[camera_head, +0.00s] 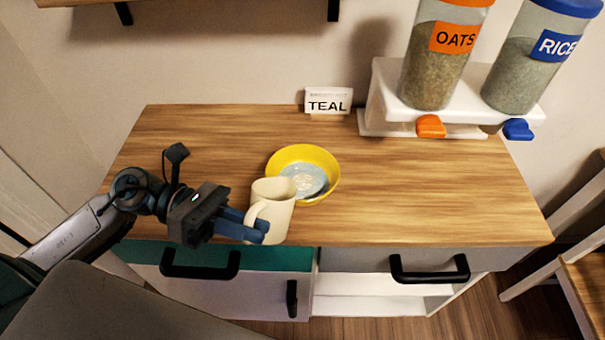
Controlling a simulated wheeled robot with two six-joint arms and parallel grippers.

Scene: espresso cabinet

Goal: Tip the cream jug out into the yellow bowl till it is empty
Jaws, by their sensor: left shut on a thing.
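The cream jug (273,211) is in front of the yellow bowl (331,163), its far side overlapping the bowl's near left rim in the picture. It looks nearly upright, perhaps slightly tilted. My left gripper (252,230) comes in from the left and is shut on the jug at its handle side. The yellow bowl stands on the wooden counter and holds something pale blue-white (308,180). I cannot see into the jug well enough to tell what is in it. My right gripper is not in view.
An oats dispenser (433,65) and a rice dispenser (528,62) stand on a white stand (384,90) at the back right. A TEAL sign (328,102) is at the back. The wooden counter (430,195) is clear at the right. Drawers with black handles (430,275) are below.

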